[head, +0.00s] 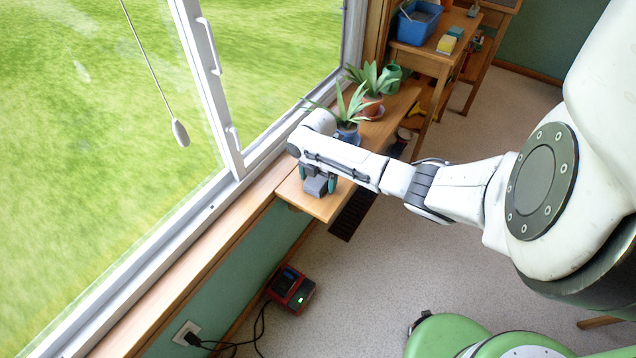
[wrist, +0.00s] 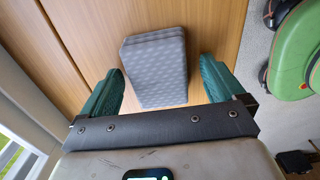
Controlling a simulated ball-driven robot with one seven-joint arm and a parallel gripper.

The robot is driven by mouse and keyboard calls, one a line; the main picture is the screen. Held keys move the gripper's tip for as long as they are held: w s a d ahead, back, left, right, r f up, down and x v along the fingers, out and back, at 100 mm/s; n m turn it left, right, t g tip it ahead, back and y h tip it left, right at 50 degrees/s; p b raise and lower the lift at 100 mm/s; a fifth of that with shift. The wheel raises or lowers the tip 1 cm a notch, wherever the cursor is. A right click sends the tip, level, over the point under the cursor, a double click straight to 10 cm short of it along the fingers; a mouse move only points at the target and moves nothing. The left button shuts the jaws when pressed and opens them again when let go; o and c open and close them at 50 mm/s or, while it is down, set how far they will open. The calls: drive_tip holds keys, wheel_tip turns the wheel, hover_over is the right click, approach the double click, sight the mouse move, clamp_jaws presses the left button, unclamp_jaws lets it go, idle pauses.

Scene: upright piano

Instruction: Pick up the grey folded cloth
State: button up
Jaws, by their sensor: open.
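The grey folded cloth (wrist: 156,66) is a small patterned block of layers on the wooden window shelf. In the head view the cloth (head: 316,186) shows near the shelf's front end, partly hidden by my gripper. My gripper (wrist: 163,82) is open, with its green fingers on either side of the cloth. A gap shows between the cloth and the right finger; the left finger is close to the cloth's edge. In the head view my gripper (head: 318,181) points down over the cloth. I cannot tell the exact height of the fingertips.
Potted plants (head: 347,130) stand on the shelf (head: 322,208) just behind my wrist. The window frame (head: 236,165) runs along the left. A blue bin (head: 418,22) sits on a table farther back. A red device (head: 291,289) with cables lies below on the floor.

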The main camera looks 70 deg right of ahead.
sight(318, 179)
drive_tip(key=c, duration=1)
drive_tip(key=shift+r, duration=0.1)
drive_tip(key=shift+c, duration=0.2)
drive_tip(key=shift+r, duration=0.3)
wheel_tip(318, 179, up, 2)
drive_tip(key=shift+r+p, duration=0.1)
drive_tip(key=shift+p, duration=0.35)
drive_tip(key=s+a+r, duration=0.6)
drive_tip(key=s+r, duration=0.4)
drive_tip(key=s, duration=0.2)
drive_tip(key=shift+s+p, duration=0.35)
drive_tip(key=shift+p, duration=0.05)
